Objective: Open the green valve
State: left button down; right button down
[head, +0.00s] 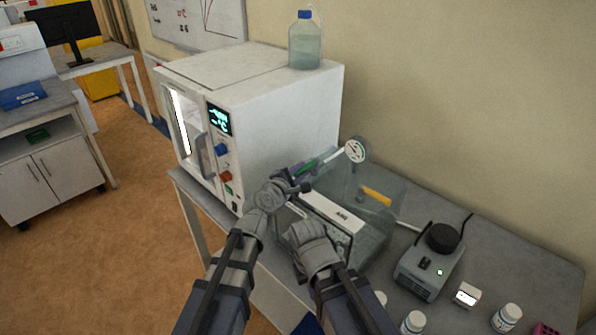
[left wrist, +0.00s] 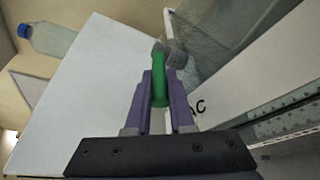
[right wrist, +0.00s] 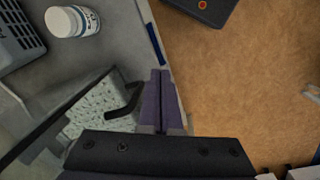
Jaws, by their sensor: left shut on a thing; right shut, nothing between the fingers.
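The green valve handle (left wrist: 160,84) sits between the purple fingers of my left gripper (left wrist: 153,100) in the left wrist view. The gripper is shut on it. In the head view the green handle (head: 307,165) shows just beyond my left gripper (head: 300,180), at the clear chamber by the white oven. A grey fitting (left wrist: 172,50) sits at the handle's far end. My right gripper (right wrist: 159,95) is shut and empty, with its fingers together beside the table edge. In the head view its fingers are hidden behind my right wrist.
The clear chamber (head: 375,222) has a gauge (head: 356,150) and a yellow handle (head: 376,196). The white oven (head: 285,115) stands left of it, with a bottle (head: 305,45) on top. A grey pump (head: 430,265) and white jars (head: 507,317) are at right.

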pick_arm(q)
jog(key=c, duration=0.8)
grip_release()
jog(key=shift+s, duration=0.1)
jog(key=shift+s+a+r, duration=0.1)
jog(key=shift+s+a, duration=0.15)
jog(key=shift+s, duration=0.15)
jog(key=p+v, duration=0.1)
jog(key=v, duration=0.6)
jog(key=shift+p, duration=0.35)
jog(key=shift+w, duration=0.1)
pick_arm(e)
jog(key=shift+s+a+r, duration=0.6)
jog(key=shift+a+r, duration=0.2)
